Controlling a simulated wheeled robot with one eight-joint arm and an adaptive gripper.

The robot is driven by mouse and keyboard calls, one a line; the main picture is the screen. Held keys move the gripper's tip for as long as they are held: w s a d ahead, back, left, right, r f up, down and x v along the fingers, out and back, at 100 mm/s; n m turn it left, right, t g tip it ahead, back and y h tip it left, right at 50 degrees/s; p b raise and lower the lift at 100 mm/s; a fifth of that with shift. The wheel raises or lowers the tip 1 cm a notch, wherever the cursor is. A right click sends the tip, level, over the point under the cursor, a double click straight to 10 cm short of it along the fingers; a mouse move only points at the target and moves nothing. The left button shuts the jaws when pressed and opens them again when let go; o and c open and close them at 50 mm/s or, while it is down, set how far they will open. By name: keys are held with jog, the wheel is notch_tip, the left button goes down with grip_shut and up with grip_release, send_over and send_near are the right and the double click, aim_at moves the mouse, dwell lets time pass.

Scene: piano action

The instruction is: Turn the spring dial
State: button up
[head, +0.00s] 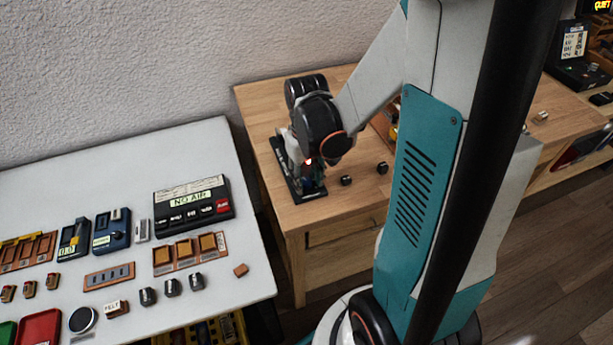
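My arm reaches over the wooden table, and my gripper (312,178) points down at a dark flat-based device (284,178) near the table's left end. The gripper covers most of this device, and the fingertips are too small and shaded to tell open from shut. A small red light shows at the wrist. No spring dial can be made out clearly; it may be hidden behind the gripper. I cannot tell whether the gripper touches the device.
Two small dark knobs (364,174) sit right of the gripper on the wooden table (345,215). On the left, a white table (225,280) holds a black box (192,204) labelled "NO AIR", a blue device (111,231), trays and several small parts. A wall stands behind.

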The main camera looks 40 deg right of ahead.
aim_at(307, 180)
grip_shut()
jog(key=shift+m, duration=1.3)
jog(key=o, duration=0.5)
grip_release()
jog(key=shift+r, duration=0.1)
jog(key=shift+r, duration=3.65)
